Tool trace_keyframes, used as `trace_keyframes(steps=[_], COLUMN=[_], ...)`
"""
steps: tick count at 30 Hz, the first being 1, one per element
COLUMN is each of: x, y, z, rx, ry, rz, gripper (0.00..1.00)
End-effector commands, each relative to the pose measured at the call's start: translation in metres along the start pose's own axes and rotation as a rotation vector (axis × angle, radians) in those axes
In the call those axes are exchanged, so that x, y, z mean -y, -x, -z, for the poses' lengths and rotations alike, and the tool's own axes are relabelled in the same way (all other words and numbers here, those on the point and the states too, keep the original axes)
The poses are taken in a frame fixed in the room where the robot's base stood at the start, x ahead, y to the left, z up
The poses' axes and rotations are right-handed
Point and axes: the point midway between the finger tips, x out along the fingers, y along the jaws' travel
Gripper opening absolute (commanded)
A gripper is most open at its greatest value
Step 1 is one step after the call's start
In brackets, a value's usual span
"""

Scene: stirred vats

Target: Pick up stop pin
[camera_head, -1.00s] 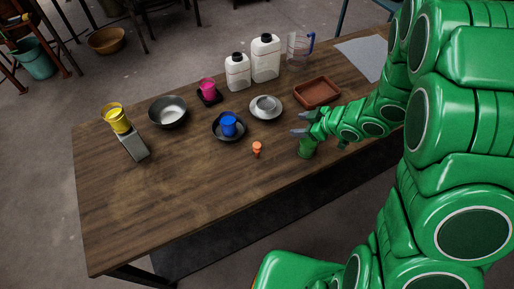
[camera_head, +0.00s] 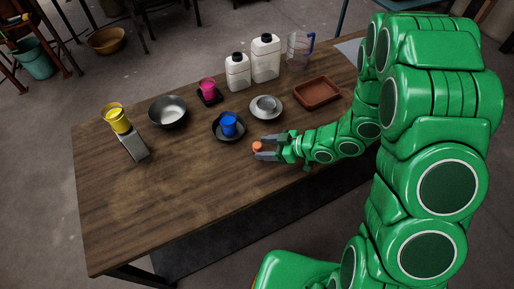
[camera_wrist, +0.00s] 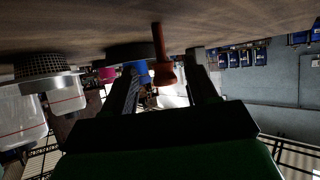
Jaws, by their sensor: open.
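The stop pin (camera_head: 257,147) is a small orange pin with a wider head, standing on the wooden table in front of the blue cup. My gripper (camera_head: 263,148) is low over the table, reaching in from the right. It is open, with one finger on the far side of the pin and one on the near side.
A blue cup (camera_head: 229,125) in a dark dish (camera_head: 217,133) stands close behind the pin. A saucer (camera_head: 255,115) with a grey cup, a brown tray (camera_head: 317,93) and white jugs (camera_head: 266,60) are farther back. A yellow cup (camera_head: 116,120) is at the left. The table's front left is clear.

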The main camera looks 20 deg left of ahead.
Motion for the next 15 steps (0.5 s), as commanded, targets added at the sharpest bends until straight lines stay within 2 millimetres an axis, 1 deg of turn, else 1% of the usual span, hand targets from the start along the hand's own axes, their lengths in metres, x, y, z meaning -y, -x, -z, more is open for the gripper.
trace_keyframes(steps=[5, 9, 15], x=[0.002, 0.004, 0.003], y=[-0.013, -0.028, -0.045], z=[0.003, 0.006, 0.006], rx=[-0.003, -0.004, -0.002], ry=[-0.002, -0.002, 0.003], rz=[0.001, 0.000, -0.001], gripper=[0.58, 0.58, 0.58])
